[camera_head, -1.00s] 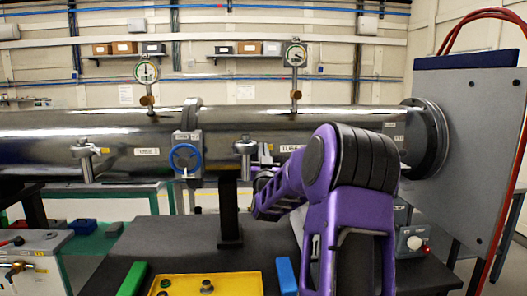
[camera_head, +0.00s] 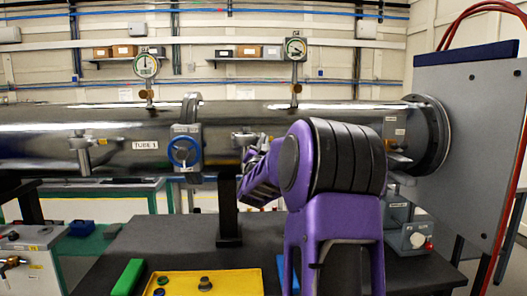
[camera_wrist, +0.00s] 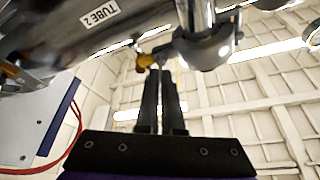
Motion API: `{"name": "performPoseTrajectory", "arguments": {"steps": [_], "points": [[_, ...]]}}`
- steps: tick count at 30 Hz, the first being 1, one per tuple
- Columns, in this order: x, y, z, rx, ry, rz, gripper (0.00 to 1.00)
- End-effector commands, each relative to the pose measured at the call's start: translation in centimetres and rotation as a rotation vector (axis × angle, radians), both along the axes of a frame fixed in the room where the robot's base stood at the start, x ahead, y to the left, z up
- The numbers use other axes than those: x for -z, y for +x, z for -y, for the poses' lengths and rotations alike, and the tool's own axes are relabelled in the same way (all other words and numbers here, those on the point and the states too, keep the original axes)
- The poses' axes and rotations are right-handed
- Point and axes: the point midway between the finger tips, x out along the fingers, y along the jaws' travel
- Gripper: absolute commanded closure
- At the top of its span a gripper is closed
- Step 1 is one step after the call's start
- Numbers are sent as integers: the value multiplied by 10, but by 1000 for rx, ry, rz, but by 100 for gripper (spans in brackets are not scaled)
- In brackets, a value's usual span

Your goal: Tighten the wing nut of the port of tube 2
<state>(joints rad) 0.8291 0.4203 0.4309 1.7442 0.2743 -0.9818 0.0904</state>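Tube 2 is the right-hand length of the long steel pipe (camera_head: 340,118), and its "TUBE 2" label (camera_wrist: 100,13) shows in the wrist view. Its metal port (camera_head: 243,136) sticks out of the pipe's near side, with its lower part hidden behind my gripper (camera_head: 262,148). In the wrist view the port's rounded metal body (camera_wrist: 208,48) is at top right. A brass piece (camera_wrist: 144,62), perhaps the wing nut, is at the fingertips of my gripper (camera_wrist: 161,70). The two dark fingers are close together with a narrow gap. I cannot tell whether they hold the brass piece.
Tube 1 (camera_head: 45,140) continues left, past a clamp with a blue handwheel (camera_head: 184,152). Dial gauges (camera_head: 146,66) (camera_head: 295,47) stand on top. A black post (camera_head: 229,205) rises from the dark bench. A yellow tray (camera_head: 225,284) and grey control box (camera_head: 410,236) are on the bench.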

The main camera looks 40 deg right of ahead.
Motion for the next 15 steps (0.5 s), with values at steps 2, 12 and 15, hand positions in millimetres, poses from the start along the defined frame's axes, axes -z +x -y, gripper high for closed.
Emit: {"name": "performPoseTrajectory", "arguments": {"steps": [2,12,15], "points": [[4,1,-2,-4,60,38,100],[2,1,-1,-5,337,207,100],[2,1,-1,-5,420,255,100]]}}
